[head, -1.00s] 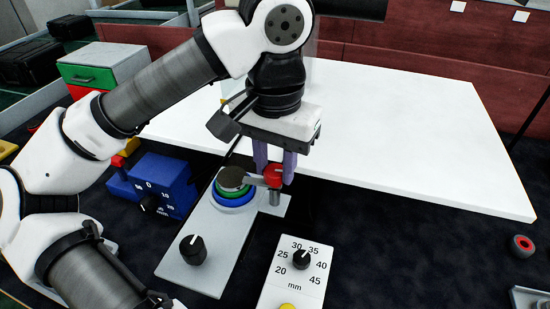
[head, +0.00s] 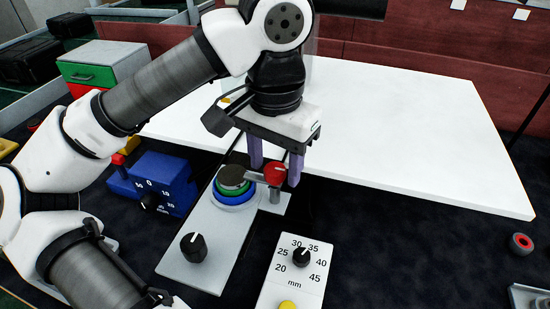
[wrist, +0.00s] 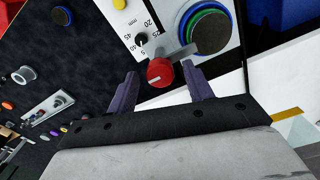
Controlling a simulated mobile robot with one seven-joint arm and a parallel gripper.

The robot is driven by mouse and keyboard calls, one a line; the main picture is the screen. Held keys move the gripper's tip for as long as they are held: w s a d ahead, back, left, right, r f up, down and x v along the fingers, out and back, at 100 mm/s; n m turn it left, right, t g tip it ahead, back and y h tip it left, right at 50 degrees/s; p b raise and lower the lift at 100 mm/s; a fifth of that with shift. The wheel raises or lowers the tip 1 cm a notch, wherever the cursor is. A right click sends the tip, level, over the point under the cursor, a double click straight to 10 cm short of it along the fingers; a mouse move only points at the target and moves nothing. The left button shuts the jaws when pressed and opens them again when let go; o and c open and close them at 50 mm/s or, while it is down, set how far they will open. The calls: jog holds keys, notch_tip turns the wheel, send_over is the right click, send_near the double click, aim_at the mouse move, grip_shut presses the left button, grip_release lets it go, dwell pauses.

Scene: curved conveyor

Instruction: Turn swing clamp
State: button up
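The swing clamp has a red knob (head: 274,172) on a short grey arm (head: 257,177). The arm points left, with its end at the edge of a dark round disc (head: 234,173) stacked over green and blue rings on a grey plate (head: 216,232). My gripper (head: 275,176) is open, with its purple fingers on either side of the red knob and gaps to it. In the wrist view the red knob (wrist: 159,72) sits between the spread fingertips (wrist: 160,76), with the grey arm running to the upper right. Contact with the knob is not visible.
A black dial (head: 194,248) stands on the plate's near end. A white mm scale panel (head: 294,275) is at the front. A blue dial box (head: 158,184) stands to the left. A white table (head: 400,130) lies behind.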

aim_at(275, 169)
notch_tip(275, 169, up, 14)
jog(key=p, duration=0.1)
dwell(0.6)
jog(key=shift+s+f, duration=0.1)
jog(key=shift+f, duration=0.1)
